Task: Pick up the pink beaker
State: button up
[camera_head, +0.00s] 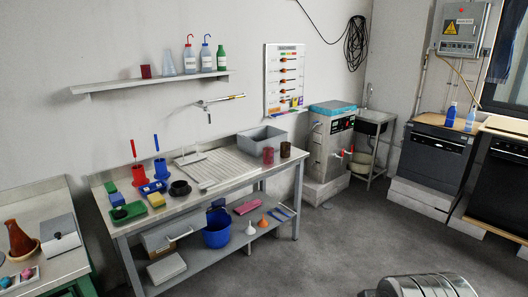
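A dark pink, see-through beaker (268,156) stands upright near the right end of the long metal workbench (225,185). A brown beaker (285,149) stands close beside it on the right. The grey basin (258,139) is just behind the pink one. Nothing covers the pink beaker from this side. My gripper is not in view.
A shelf (150,83) with bottles hangs above. A grey machine (331,145) stands to the right. The floor (330,240) in front is clear.

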aim_at(268, 156)
jog(key=u, duration=0.2)
jog(key=i, duration=1.7)
jog(key=u, duration=0.7)
jog(key=i, duration=1.6)
jog(key=u, duration=0.3)
